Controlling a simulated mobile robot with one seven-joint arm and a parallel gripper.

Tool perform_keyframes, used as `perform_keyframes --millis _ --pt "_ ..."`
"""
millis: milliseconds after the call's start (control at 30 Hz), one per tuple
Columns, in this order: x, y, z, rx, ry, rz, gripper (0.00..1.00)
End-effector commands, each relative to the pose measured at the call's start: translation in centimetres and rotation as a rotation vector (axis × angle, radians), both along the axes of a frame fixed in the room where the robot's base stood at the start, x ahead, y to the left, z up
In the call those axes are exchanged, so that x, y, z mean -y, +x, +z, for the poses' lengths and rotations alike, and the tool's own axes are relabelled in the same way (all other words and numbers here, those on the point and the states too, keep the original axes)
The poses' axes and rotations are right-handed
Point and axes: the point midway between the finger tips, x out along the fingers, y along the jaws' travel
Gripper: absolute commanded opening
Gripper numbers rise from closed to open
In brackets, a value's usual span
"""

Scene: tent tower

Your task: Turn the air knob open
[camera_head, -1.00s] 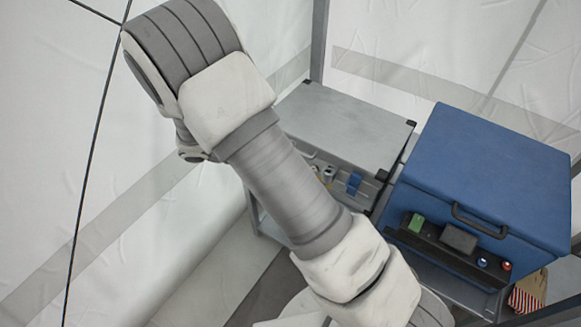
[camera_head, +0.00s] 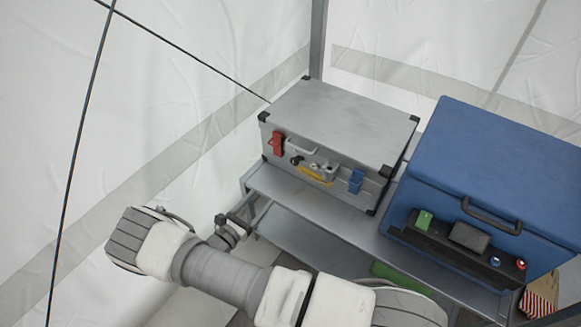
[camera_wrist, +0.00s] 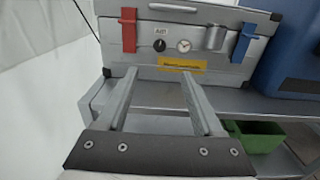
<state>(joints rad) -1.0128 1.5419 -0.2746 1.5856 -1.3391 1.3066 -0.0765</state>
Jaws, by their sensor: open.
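The air knob (camera_wrist: 159,45) is a small black round knob under an "AIR" label on the front of the grey metal case (camera_wrist: 230,74). In the head view the knob (camera_head: 295,160) shows as a small dark spot on the case (camera_head: 340,122). A round white gauge (camera_wrist: 183,45) is just right of it. My gripper (camera_wrist: 160,76) is open and empty, its two fingers pointing at the case front below the knob, apart from it. In the head view my gripper (camera_head: 240,218) is low, left of the case, near the shelf's left end.
The case stands on a grey metal shelf (camera_head: 270,190) with a red latch (camera_wrist: 129,30), a blue latch (camera_wrist: 243,41) and a yellow label (camera_wrist: 181,64). A large blue box (camera_head: 490,160) stands right. A green bin (camera_wrist: 257,136) sits lower. White tent wall is left.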

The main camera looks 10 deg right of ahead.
Motion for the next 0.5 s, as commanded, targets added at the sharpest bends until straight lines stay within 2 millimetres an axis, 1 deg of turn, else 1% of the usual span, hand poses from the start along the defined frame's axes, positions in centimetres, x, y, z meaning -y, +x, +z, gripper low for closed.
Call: perform_keyframes --millis 167,500 --pt "1.5 1.4 -0.1 0.0 -0.001 -0.001 0.69" --pt "6.7 6.6 -0.1 0.002 -0.001 -0.003 0.69"
